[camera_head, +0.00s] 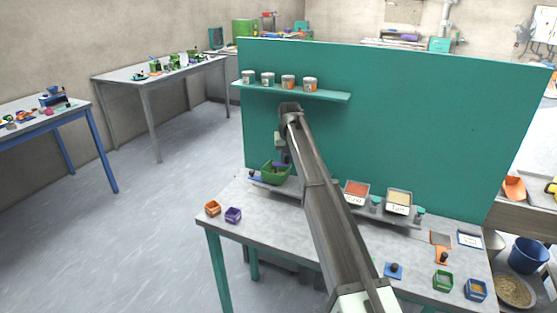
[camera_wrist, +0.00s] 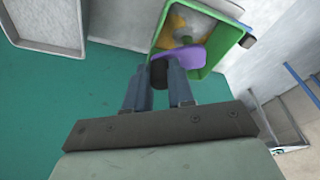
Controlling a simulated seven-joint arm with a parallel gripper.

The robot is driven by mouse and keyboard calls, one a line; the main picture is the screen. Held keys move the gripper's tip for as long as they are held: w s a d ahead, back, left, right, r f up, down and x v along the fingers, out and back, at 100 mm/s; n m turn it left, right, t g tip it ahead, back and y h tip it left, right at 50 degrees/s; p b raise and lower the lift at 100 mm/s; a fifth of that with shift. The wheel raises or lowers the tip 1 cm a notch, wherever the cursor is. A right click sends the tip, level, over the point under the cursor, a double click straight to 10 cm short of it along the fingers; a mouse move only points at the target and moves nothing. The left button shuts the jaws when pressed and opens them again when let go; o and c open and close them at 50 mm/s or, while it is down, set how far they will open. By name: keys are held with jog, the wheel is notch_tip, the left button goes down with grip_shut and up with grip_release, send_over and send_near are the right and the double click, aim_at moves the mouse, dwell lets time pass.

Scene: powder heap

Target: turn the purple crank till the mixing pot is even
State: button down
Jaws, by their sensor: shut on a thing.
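The mixing pot is a green square box (camera_head: 268,180) on the table at the foot of the teal panel. It also shows in the wrist view (camera_wrist: 214,62), with orange-yellow and pale grey patches inside. The purple crank (camera_wrist: 188,58) lies across the pot's opening and carries a black knob (camera_wrist: 158,73). My gripper (camera_wrist: 160,80) is shut on the black knob at the near side of the pot. In the head view my arm hides most of the gripper, and only a little purple shows in the pot.
Two labelled trays (camera_head: 356,188) (camera_head: 398,197) stand right of the pot, one red, one pale yellow. A shelf (camera_head: 330,97) with several cups hangs above. Small orange (camera_head: 212,207) and purple (camera_head: 233,214) boxes sit at the table's left; several small items lie at its right.

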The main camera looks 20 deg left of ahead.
jog(key=shift+s+d, duration=0.25)
jog(key=shift+s, duration=1.05)
jog(key=shift+s+a, duration=0.3)
jog(key=shift+s, duration=0.45)
jog(key=shift+s+a, duration=0.55)
jog(key=shift+s, duration=0.05)
jog(key=c, duration=1.1)
grip_release()
jog(key=shift+w+a+r+v, duration=0.15)
jog(key=shift+w+v, duration=0.1)
jog(key=shift+v, duration=0.95)
jog(key=shift+w+a+v, duration=0.15)
jog(key=shift+w+v, duration=0.1)
jog(key=shift+v, duration=1)
jog(key=shift+w+a+r+v, duration=0.15)
jog(key=shift+w+v, duration=0.1)
jog(key=shift+v, duration=0.95)
jog(key=shift+f, duration=0.1)
